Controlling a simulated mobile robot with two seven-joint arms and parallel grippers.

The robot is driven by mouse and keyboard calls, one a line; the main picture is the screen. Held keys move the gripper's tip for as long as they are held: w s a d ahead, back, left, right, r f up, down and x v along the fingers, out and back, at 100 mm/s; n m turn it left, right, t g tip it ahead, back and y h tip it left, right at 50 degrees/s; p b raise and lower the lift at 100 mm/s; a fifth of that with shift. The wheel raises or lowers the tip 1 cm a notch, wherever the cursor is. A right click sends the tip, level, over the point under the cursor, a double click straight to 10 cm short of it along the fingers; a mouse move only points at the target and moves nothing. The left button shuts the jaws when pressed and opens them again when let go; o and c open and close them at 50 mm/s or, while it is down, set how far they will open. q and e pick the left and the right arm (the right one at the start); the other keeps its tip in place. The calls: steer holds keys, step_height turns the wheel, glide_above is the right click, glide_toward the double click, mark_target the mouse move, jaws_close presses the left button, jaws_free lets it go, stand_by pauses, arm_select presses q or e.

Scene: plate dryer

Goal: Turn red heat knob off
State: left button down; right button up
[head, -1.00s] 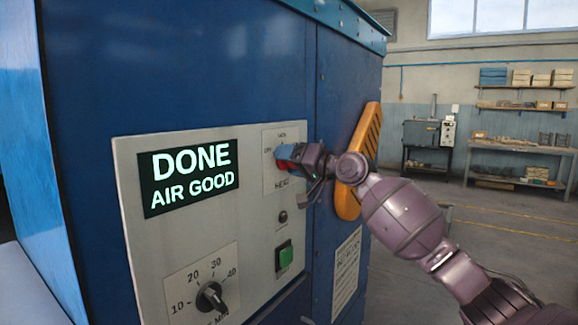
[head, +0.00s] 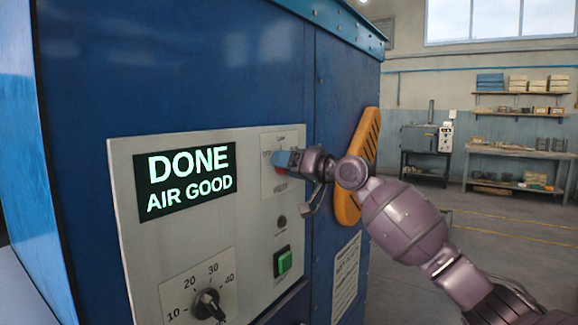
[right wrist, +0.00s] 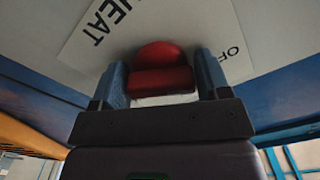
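The red heat knob (head: 280,170) is on the grey control panel (head: 130,240), near its upper right. My right gripper (head: 284,160) is at the knob and partly covers it in the head view. In the right wrist view, the red knob (right wrist: 162,72) sits between the two blue fingers (right wrist: 163,88), which appear to touch it on both sides. The OFF marking (right wrist: 234,52) is right of the knob there, and the HEAT label (right wrist: 108,20) is at upper left. The knob's pointer direction cannot be told. My left gripper is not in view.
The panel's display (head: 187,180) reads DONE, AIR GOOD. A green button (head: 283,262) and a black timer dial (head: 208,302) are lower on the panel. An orange handle (head: 352,205) stands out just behind my right wrist. Shelves and benches are far off at right.

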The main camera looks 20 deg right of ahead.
steer(key=o, duration=0.3)
steer(key=p+v, duration=0.1)
steer(key=v, duration=1)
steer(key=shift+w, duration=0.1)
stand_by(0.3)
